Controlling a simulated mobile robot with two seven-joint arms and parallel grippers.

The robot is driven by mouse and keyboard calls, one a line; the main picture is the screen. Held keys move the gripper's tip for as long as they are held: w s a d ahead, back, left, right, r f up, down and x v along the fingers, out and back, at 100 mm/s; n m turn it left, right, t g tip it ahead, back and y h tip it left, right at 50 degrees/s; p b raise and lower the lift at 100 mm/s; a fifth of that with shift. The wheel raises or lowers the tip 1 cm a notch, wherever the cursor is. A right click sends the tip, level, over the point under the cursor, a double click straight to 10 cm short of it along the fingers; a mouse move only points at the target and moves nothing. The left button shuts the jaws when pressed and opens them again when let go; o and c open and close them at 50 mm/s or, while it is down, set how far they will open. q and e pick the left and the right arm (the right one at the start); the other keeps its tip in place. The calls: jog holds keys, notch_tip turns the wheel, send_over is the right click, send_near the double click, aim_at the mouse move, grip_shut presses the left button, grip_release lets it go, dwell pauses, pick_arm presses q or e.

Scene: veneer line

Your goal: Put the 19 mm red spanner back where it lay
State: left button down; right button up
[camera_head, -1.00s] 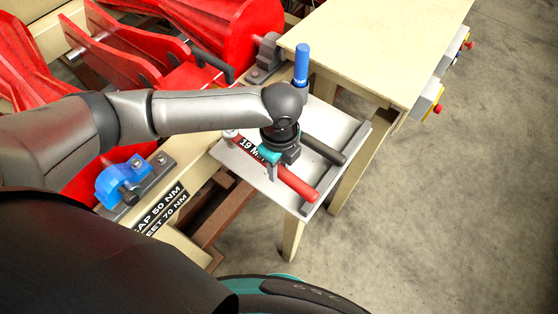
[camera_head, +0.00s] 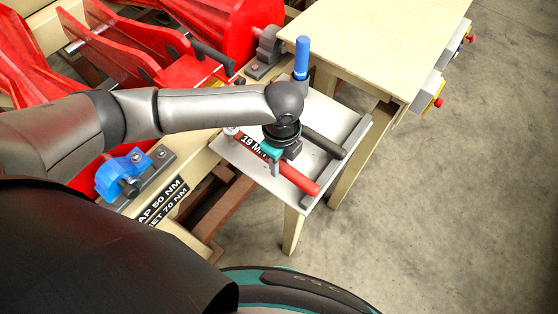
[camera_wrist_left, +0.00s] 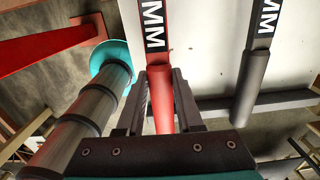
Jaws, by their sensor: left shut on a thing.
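The red spanner (camera_head: 302,181) carries a black label reading 19 MM and lies along the white tray top (camera_head: 231,151). My left gripper (camera_head: 276,166) is over its handle. In the left wrist view the gripper (camera_wrist_left: 160,84) has one finger on each side of the red handle (camera_wrist_left: 161,101) and is shut on it. I cannot tell whether the spanner touches the tray or is just above it. A dark spanner (camera_head: 324,144) lies beside it, roughly parallel, and also shows in the left wrist view (camera_wrist_left: 253,84). My right gripper is not in view.
A grey raised strip (camera_head: 346,157) runs along the tray's right edge. A blue-handled upright tool (camera_head: 302,58) stands at the tray's back. A cream table (camera_head: 385,40) adjoins behind. Red machinery (camera_head: 235,30) and a blue clamp (camera_head: 122,176) lie left. Bare floor (camera_head: 460,210) is to the right.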

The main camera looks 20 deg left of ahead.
pick_arm(q)
jog(key=shift+w+d, duration=0.15)
jog(key=shift+w, duration=0.15)
jog(key=shift+f, duration=0.6)
dwell(0.4)
jog(key=shift+c, duration=2.4)
grip_release()
jog(key=shift+s, duration=0.1)
notch_tip(320, 180, up, 8)
jog(key=p, duration=0.9)
jog(key=shift+r, duration=0.1)
